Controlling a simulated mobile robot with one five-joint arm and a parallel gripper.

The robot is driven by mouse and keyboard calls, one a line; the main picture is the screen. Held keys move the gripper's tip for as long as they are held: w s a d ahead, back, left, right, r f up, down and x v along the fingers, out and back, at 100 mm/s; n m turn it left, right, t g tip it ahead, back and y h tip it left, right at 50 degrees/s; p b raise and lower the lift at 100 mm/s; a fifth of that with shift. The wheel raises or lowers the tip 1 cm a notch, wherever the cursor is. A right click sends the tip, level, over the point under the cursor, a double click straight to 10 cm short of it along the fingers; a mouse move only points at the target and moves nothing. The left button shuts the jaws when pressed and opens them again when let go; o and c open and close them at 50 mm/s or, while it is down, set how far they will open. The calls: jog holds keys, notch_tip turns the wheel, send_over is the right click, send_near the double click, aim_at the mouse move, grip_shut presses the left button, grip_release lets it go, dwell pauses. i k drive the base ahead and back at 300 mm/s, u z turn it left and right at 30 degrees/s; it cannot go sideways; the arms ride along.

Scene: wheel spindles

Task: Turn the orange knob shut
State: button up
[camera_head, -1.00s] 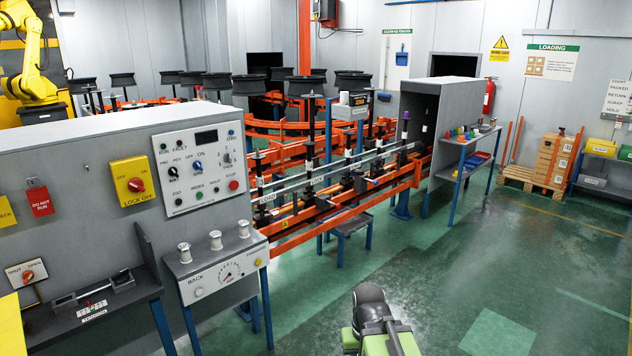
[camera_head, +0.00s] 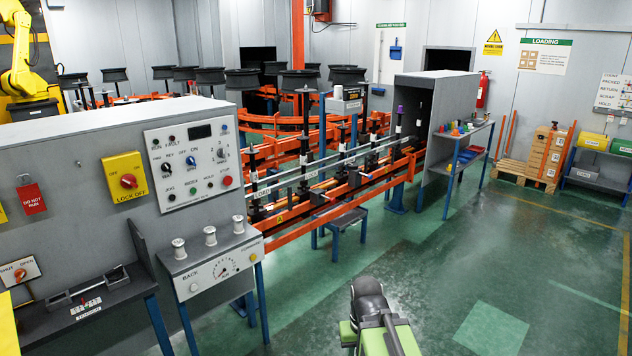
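The orange knob (camera_head: 20,275) is on a small white plate (camera_head: 32,265) at the far left. The plate reads SHUT on its left and OPEN on its right. The knob is small here, and I cannot tell for sure which word it points to. My arm, black and green, shows at the bottom middle, far to the right of the knob. I cannot make out my gripper's fingers in this view.
A dark shelf (camera_head: 75,322) lies just below and right of the plate. A yellow panel (camera_head: 125,177) with a red LOCK OFF knob and a grey control box (camera_head: 194,160) are on the grey wall. A BACK gauge box (camera_head: 212,258) juts out. Green floor (camera_head: 430,275) is clear to the right.

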aim_at(20, 274)
jog(key=u, duration=1.7)
jog(key=k, duration=0.8)
jog(key=z, duration=0.05)
jog(key=i, duration=0.8)
jog(key=z, duration=0.2)
